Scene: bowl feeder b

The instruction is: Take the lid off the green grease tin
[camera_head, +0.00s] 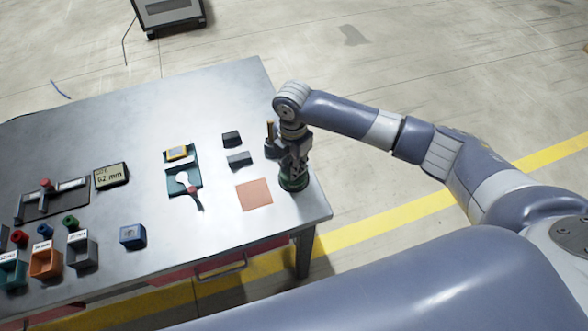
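The green grease tin (293,184) stands upright near the right edge of the metal table. My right gripper (291,170) points down directly over it, with its fingers at the tin's top. The gripper hides the top of the tin, so I cannot make out the lid or whether the fingers are closed on it. Only the green lower side of the tin shows. My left gripper is not in view.
An orange-brown square mat (254,194) lies bare just left of the tin. Two dark blocks (239,159) lie behind it. A teal board (184,170) with a yellow device is farther left. Small bins (45,262), a blue box (132,236) and a display (110,176) fill the left side.

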